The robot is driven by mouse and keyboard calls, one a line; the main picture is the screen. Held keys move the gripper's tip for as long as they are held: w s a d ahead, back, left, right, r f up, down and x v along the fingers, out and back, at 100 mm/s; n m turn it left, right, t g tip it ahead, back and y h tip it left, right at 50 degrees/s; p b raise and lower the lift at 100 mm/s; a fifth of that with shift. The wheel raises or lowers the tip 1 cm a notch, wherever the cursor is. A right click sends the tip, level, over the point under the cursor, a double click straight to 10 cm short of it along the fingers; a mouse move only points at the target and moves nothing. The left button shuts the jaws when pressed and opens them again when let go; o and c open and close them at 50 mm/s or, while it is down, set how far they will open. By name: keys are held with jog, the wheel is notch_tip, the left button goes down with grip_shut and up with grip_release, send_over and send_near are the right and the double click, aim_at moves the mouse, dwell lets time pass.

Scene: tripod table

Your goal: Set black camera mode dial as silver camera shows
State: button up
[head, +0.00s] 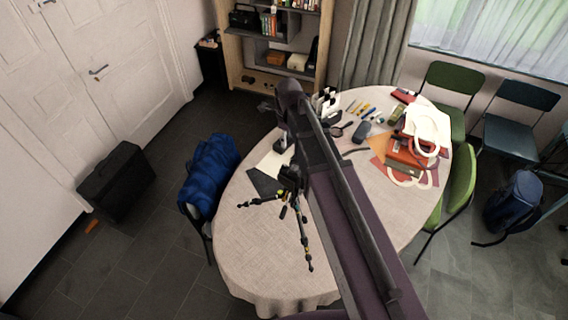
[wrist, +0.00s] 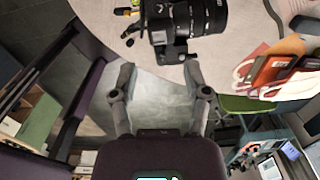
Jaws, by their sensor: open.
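A black camera (wrist: 185,18) with a large lens is at the top of the wrist view, cut off by the frame edge. A mounting plate (wrist: 174,52) shows on its lower side. In the head view, a dark camera (head: 292,174) sits on a tripod (head: 303,236) on the table. My gripper (wrist: 160,78) is open and empty, its fingertips apart from the camera and pointing toward it. My arm hides part of the table in the head view. I cannot make out the mode dial or a silver camera.
The round table (head: 250,262) has a clear front left. A white bag (head: 428,128), a red-brown bag (head: 405,152), pens and a magnifying glass lie at its right and back. A blue bag (head: 210,170) rests on a chair at left. Green chairs (head: 462,185) stand at right.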

aim_at(284, 165)
jog(key=shift+w+a+m, duration=0.2)
jog(key=shift+a+m, duration=0.35)
jog(key=shift+m, duration=0.05)
jog(key=shift+f, duration=0.15)
notch_tip(284, 165, down, 14)
jog(key=b, duration=1.3)
jog(key=shift+r+b, duration=0.25)
jog(key=shift+b, duration=0.15)
grip_shut()
